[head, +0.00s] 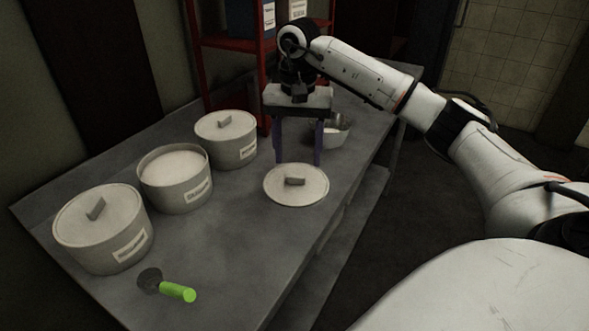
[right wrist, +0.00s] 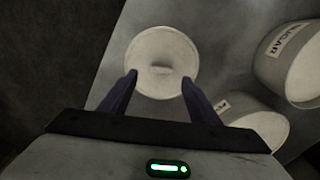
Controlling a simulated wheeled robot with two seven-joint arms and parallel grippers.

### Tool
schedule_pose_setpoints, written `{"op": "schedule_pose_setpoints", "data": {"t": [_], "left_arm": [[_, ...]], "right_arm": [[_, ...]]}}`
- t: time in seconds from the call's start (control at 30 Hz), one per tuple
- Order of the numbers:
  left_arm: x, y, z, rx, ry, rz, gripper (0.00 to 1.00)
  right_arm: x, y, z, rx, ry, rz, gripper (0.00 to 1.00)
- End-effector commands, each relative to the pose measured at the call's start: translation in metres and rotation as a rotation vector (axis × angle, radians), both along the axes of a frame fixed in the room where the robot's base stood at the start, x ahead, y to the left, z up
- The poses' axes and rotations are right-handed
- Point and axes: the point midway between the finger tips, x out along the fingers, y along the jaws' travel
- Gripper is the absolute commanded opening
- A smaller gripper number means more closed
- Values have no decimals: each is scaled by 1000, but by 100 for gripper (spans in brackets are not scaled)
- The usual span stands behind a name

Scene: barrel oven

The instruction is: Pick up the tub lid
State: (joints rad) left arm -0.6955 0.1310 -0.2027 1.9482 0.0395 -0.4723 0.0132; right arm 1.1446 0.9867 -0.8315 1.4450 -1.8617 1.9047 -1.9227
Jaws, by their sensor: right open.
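The loose tub lid (head: 284,193) is a pale round disc with a block handle (head: 294,181). It lies flat on the grey table near its right edge. My right gripper (head: 298,162) is open and empty, pointing down above and just behind the lid. In the right wrist view the lid (right wrist: 155,84) shows ahead of the open fingers (right wrist: 157,80), its handle lying roughly between their lines. The middle tub (head: 180,197) has no lid and shows a pale filling. My left gripper is not in view.
Lidded tubs stand at the front left (head: 104,252) and the back (head: 227,153) of the table (head: 230,240). A scoop with a green handle (head: 178,291) lies near the front. A metal bowl (head: 335,137) stands behind my right gripper. A red shelf (head: 235,90) rises at the back.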

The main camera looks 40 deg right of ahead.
Motion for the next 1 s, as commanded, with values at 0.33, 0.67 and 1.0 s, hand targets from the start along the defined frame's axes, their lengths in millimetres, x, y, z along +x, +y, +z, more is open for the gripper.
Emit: {"op": "schedule_pose_setpoints", "data": {"t": [0.33,0.67,1.0], "left_arm": [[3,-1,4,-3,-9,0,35],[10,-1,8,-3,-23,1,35],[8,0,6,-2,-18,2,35]], "right_arm": [[0,3,-45,0,1,0,56],[1,3,-52,0,-1,0,56],[1,3,-52,0,-1,0,12]]}}
